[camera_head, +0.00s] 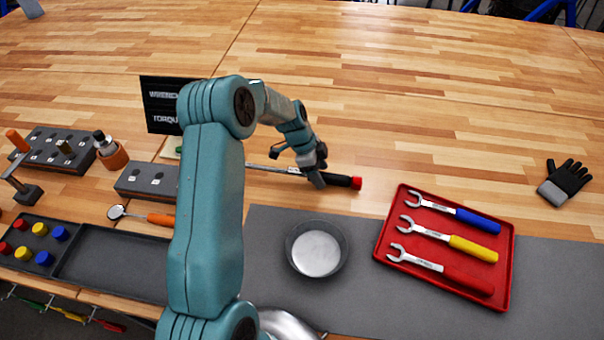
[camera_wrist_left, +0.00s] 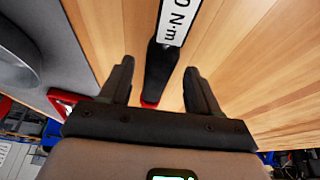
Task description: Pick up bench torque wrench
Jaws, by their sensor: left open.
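The bench torque wrench (camera_head: 343,181) lies on the wooden bench behind the grey mat, with a black handle and a red end cap at its right. Its shaft runs left, partly hidden behind my left arm. My left gripper (camera_head: 317,181) is over the handle near its left part. In the left wrist view the wrench's black handle (camera_wrist_left: 158,75) lies between the two open fingers of the left gripper (camera_wrist_left: 158,88), with a white "N·m" label above it. I cannot tell whether the fingers touch it. My right gripper is not in view.
A round metal bowl (camera_head: 317,250) sits on the grey mat (camera_head: 265,225) in front. A red tray (camera_head: 385,240) with three open-end wrenches is at the right, a black glove (camera_head: 566,182) beyond. Socket blocks and an inspection mirror (camera_head: 117,212) are left. The bench behind is clear.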

